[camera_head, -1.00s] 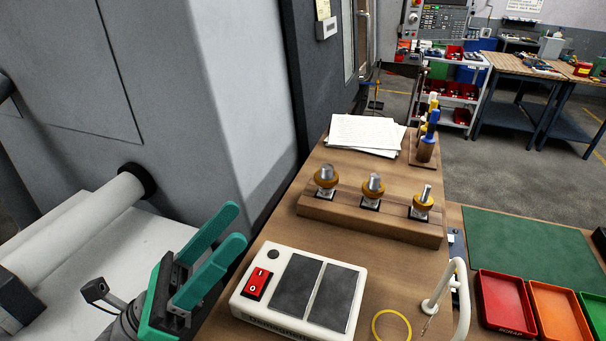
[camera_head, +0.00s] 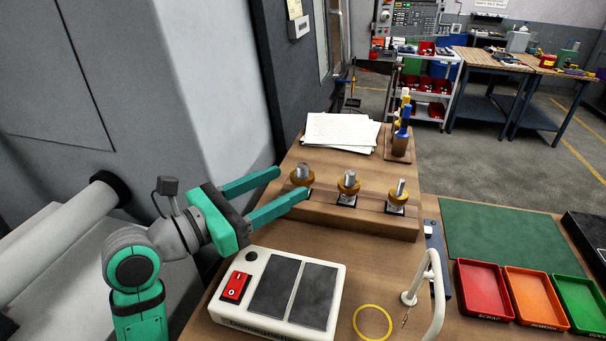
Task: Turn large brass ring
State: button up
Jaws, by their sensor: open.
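Three holders with brass-coloured rings stand in a row in a wooden block (camera_head: 375,220). The left brass ring (camera_head: 301,180) looks the widest, with a grey metal top. The middle brass ring (camera_head: 348,188) and right brass ring (camera_head: 396,198) look smaller. My gripper (camera_head: 293,182) is open, its two green fingers pointing right at the left ring. One fingertip is at that ring's left edge and the other is just below it, partly covering its base. I cannot tell whether either finger touches it.
A white box (camera_head: 330,325) with a red switch and dark pads stands in front of the block. A thin yellow hoop (camera_head: 373,337) and a white hooked stand (camera_head: 436,285) are to its right. Papers (camera_head: 340,130) and upright handled tools (camera_head: 402,140) are behind. Red, orange and green trays sit right.

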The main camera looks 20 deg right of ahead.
aim_at(291, 177)
jog(key=x, duration=0.5)
jog(key=shift+w+d, duration=0.1)
jog(key=shift+d, duration=0.2)
jog(key=c, duration=1)
jog(key=shift+m+g+h, duration=0.6)
jog(key=shift+m+g, duration=1.2)
jog(key=shift+g, duration=0.9)
jog(key=shift+c, duration=0.2)
jog(key=shift+w, duration=0.1)
jog(key=o, duration=1)
jog(key=shift+o, duration=0.2)
